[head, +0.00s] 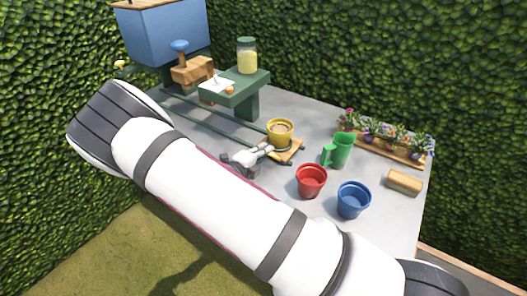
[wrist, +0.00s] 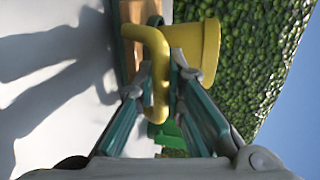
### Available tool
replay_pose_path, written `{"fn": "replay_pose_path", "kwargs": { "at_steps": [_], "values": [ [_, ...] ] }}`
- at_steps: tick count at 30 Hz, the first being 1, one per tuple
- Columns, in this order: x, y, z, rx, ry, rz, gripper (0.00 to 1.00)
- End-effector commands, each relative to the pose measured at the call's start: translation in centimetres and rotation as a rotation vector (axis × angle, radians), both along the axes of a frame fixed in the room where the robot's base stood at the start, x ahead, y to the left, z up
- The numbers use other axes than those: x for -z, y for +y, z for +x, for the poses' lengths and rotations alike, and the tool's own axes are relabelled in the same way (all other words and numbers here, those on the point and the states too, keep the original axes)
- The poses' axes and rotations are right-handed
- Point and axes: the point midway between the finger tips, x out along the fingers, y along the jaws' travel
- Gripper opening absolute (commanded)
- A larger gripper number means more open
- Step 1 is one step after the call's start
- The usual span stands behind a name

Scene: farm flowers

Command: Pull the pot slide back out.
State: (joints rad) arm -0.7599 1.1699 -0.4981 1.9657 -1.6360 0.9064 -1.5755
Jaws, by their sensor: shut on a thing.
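The pot slide (head: 296,151) is a small wooden board at the near right end of two green rails (head: 215,122). A yellow pot (head: 280,134) with brown contents stands upright on it, and this pot also shows in the wrist view (wrist: 203,42). The slide's curved yellow handle (wrist: 157,50) passes between my fingers. My gripper (head: 262,155) is at the pot's near left side, shut on the handle. In the wrist view the fingertips (wrist: 163,72) flank the handle. The wooden board (wrist: 132,18) shows only in part there.
A blue hopper (head: 165,38) stands over the rails' far end.

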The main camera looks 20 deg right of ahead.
Motion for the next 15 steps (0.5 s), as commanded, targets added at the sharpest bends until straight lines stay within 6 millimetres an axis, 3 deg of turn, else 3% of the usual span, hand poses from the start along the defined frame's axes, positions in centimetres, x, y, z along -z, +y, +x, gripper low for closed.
{"fn": "replay_pose_path", "kwargs": {
  "at_steps": [6, 7, 9, 15],
  "values": [
    [0.31, -0.34, -0.62, 0.012, 0.009, 0.000, 0.00],
    [0.32, -0.37, -0.64, 0.012, 0.010, -0.001, 0.17],
    [0.28, -0.35, -0.59, 0.012, 0.009, -0.001, 0.31],
    [0.18, -0.27, -0.42, 0.008, 0.006, -0.001, 0.31]
  ]
}}
